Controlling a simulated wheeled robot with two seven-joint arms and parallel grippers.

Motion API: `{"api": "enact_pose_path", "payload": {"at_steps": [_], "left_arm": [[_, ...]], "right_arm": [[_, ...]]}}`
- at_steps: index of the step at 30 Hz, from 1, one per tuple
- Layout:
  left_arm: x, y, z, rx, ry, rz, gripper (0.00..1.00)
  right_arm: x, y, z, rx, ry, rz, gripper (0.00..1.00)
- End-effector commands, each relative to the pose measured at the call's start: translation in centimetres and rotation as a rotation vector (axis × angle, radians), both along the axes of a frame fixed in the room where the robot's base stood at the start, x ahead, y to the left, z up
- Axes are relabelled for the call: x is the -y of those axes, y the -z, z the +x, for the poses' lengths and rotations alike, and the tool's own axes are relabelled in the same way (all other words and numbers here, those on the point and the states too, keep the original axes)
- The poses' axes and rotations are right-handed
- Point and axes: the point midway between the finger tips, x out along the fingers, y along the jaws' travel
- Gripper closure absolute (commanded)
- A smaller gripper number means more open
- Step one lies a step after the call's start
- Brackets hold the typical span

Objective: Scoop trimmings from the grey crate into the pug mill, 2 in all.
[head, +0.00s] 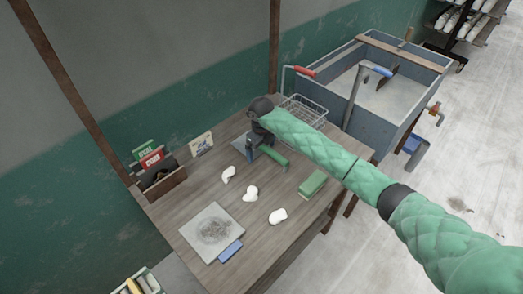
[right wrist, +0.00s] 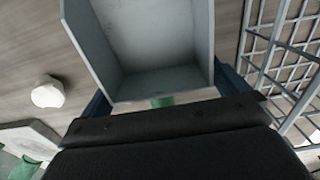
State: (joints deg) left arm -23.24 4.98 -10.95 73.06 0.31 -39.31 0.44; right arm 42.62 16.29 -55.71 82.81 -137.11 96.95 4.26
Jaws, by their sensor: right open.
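A grey scoop (right wrist: 140,45) with an open pan lies on the wooden table, large in the right wrist view. A bit of its green handle (right wrist: 162,102) shows between my fingers there. In the head view the green handle (head: 274,156) sticks out beside my right gripper (head: 257,138), which hides part of the scoop. In the wrist view my right gripper (right wrist: 163,98) is open, its blue fingers on either side of the handle. Whether they touch it I cannot tell. My left gripper is out of view. I cannot clearly make out the grey crate or the pug mill.
Several white lumps (head: 250,193) lie mid-table, near a square grey board (head: 212,230) and a green block (head: 313,183). A wire basket (head: 304,112) stands close behind my right gripper. A wooden box (head: 160,182) stands left.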

Motion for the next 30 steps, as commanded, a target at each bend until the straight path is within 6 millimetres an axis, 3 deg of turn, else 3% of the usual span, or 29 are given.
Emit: {"api": "enact_pose_path", "payload": {"at_steps": [2,8,17,20,25,30], "left_arm": [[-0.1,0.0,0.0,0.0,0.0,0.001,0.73],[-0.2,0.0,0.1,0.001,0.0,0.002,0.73],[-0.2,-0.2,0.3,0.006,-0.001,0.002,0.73],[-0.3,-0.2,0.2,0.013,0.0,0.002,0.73],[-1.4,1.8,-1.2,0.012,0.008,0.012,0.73],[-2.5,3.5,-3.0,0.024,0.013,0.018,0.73]], "right_arm": [[0.0,-0.1,0.0,0.0,0.0,0.0,0.0],[0.0,-0.1,0.0,0.0,0.0,0.0,0.38],[0.0,-0.5,0.0,0.001,-0.001,0.0,0.38],[0.0,-1.6,0.1,0.002,-0.002,0.001,0.38],[0.0,-5.0,0.1,0.004,-0.002,-0.001,0.38],[2.4,-6.6,-2.3,0.001,-0.002,-0.001,0.38]]}}
